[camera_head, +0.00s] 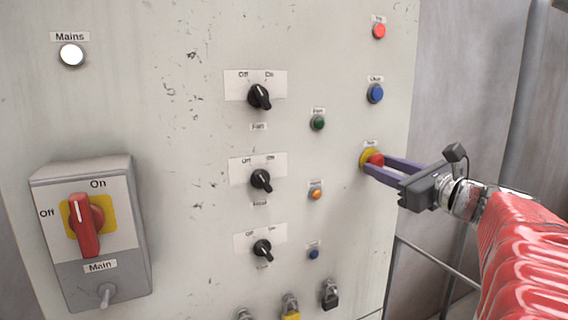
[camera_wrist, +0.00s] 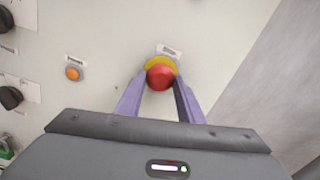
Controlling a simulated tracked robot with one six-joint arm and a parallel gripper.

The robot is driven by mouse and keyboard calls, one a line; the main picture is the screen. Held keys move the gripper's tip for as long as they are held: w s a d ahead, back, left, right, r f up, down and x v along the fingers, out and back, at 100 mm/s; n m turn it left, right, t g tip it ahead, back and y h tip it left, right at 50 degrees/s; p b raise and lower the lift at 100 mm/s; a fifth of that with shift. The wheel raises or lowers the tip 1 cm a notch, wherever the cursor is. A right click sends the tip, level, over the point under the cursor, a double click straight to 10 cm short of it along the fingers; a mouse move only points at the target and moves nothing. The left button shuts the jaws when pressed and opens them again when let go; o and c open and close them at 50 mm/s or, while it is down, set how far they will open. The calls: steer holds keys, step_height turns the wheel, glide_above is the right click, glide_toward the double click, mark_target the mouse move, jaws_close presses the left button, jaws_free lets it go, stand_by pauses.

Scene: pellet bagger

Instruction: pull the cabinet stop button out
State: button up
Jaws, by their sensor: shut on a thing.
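The stop button (camera_head: 376,160) is a red mushroom head on a yellow ring, on the right part of the cabinet front under a small label. It also shows in the wrist view (camera_wrist: 160,77), with the yellow ring (camera_wrist: 161,63) behind its upper edge. My gripper (camera_head: 381,166) reaches in from the right with its two purple fingers on either side of the red head. It is shut on the stop button. The fingers partly cover the button in the head view. How far the button stands out cannot be told.
The grey cabinet front (camera_head: 200,130) carries a blue button (camera_head: 375,93) and red lamp (camera_head: 379,31) above the stop button. An orange button (camera_head: 315,194) and black selector knobs (camera_head: 261,180) lie left. A red main switch (camera_head: 85,225) is far left. The cabinet's right edge is near my gripper.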

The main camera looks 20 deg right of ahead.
jaws_close()
steer(key=shift+s, duration=0.5)
steer(key=shift+f, duration=0.1)
steer(key=o, duration=0.9)
jaws_free()
steer(key=shift+s, duration=0.1)
steer(key=shift+s, duration=0.15)
steer(key=shift+s+d, duration=0.2)
steer(key=shift+s, duration=6.6)
